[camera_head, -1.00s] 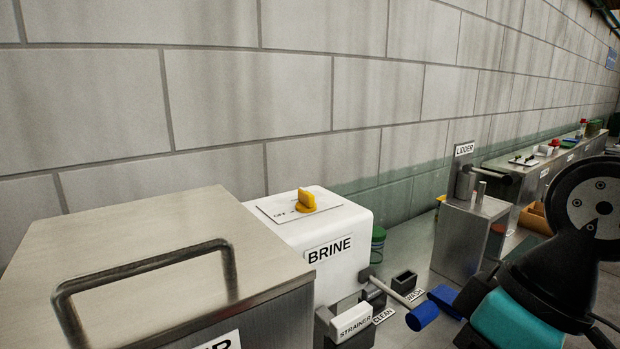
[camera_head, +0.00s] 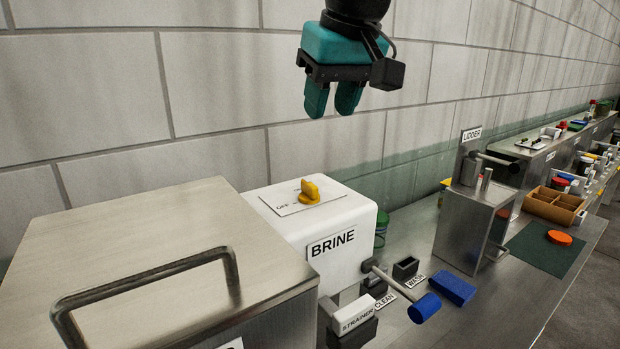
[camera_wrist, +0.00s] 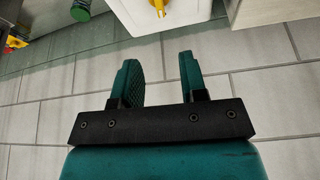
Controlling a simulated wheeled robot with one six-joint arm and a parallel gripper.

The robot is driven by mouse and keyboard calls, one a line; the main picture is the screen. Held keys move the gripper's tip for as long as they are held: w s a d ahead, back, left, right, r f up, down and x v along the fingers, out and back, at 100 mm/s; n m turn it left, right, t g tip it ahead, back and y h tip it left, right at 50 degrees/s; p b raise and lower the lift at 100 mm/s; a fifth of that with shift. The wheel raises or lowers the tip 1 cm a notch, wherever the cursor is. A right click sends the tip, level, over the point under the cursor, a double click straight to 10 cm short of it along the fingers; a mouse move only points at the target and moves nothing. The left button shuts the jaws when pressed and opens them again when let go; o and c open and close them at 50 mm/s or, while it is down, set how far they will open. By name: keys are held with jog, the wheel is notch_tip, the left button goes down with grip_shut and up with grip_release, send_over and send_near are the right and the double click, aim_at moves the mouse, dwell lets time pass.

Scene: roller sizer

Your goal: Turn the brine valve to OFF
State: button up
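The brine valve is a yellow knob (camera_head: 311,191) on a pale plate (camera_head: 293,199) on top of the white BRINE box (camera_head: 345,252). The plate has an OFF mark at its left; other lettering is too small to read. The knob's yellow tip also shows at the top edge of the wrist view (camera_wrist: 158,7). My gripper (camera_head: 333,112) hangs above the box, a little to the right of the knob and well clear of it. Its two teal fingers point down and stand apart with nothing between them. The wrist view shows the same empty gap (camera_wrist: 161,62).
A large steel box with a handle (camera_head: 150,285) stands left of the BRINE box. The tiled wall (camera_head: 215,90) is behind. STRAINER, CLEAN and WASH holders and a blue-ended tool (camera_head: 425,308) lie to the right. The LIDDER machine (camera_head: 470,225) stands further right.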

aim_at(310, 182)
jog(key=p+x, duration=0.3)
jog(key=x, duration=1.2)
grip_shut()
